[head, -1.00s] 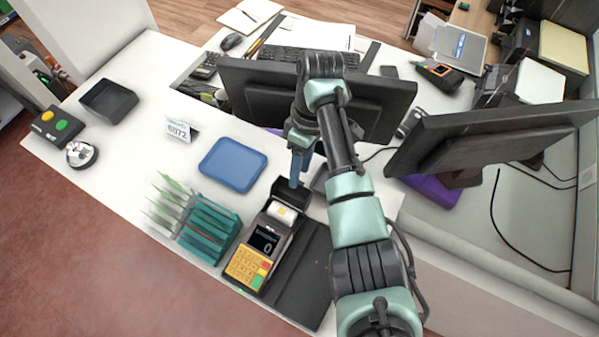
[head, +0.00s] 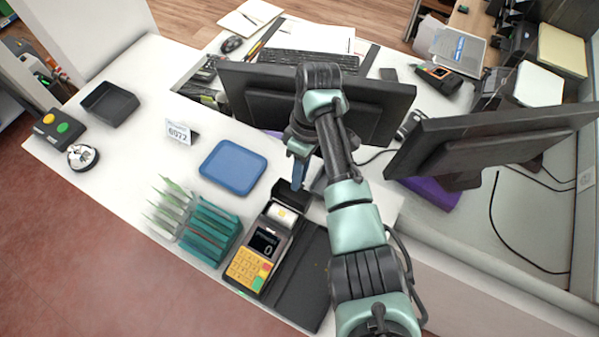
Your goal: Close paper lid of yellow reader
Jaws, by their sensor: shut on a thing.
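The yellow reader (head: 258,248), a dark card terminal with a yellow keypad and a small screen, lies on the white counter. Its black paper lid (head: 291,195) stands open at its far end. The white paper roll (head: 282,214) shows in the open bay. My gripper (head: 298,184) reaches down from above at the lid, its blue fingers by the lid's upper edge. The fingers look closed together. From this view I cannot tell exactly how they meet the lid.
A black folder or mat (head: 305,275) lies right of the reader, and a teal rack (head: 210,232) with leaflets stands left. A blue tray (head: 233,166) lies beyond the rack. Two monitors (head: 375,105) stand behind my gripper.

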